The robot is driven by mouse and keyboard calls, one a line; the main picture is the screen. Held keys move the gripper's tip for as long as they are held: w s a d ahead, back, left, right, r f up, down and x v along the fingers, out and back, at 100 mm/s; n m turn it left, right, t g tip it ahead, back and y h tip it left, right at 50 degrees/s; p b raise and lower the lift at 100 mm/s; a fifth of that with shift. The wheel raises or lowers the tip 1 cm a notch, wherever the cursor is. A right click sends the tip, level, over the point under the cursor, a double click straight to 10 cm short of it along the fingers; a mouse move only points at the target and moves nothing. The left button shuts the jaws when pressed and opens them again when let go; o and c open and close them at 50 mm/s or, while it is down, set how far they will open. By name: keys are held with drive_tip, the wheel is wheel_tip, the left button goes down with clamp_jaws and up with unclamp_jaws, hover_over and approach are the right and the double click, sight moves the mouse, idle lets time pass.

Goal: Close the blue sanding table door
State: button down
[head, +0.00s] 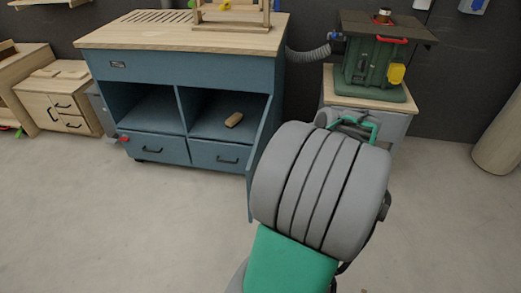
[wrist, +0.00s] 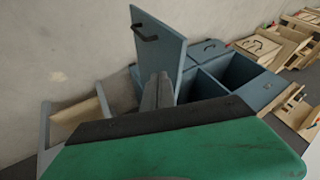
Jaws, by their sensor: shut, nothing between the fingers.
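The blue sanding table (head: 180,72) stands at the left of centre in the head view, with a wooden top and two open compartments. Its blue door (head: 262,150) stands open at the right side, seen almost edge-on and partly hidden by my arm. In the wrist view the door (wrist: 166,50) stands out from the cabinet, its black handle (wrist: 144,33) in sight. My gripper (wrist: 160,78) is shut and empty, its dark fingers overlapping the lower part of the door. Whether they touch it I cannot tell. My arm hides the fingertips in the head view.
A wooden block (head: 233,119) lies in the right compartment. Two drawers below are shut. A green machine (head: 375,62) stands on a grey cabinet at the right, with a hose (head: 308,54) towards the table. Wooden cabinets (head: 62,95) are at the left. The front floor is clear.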

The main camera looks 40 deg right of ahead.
drive_tip(key=b, duration=0.4)
approach(254, 164)
drive_tip(key=x, duration=0.5)
drive_tip(key=shift+s, duration=0.15)
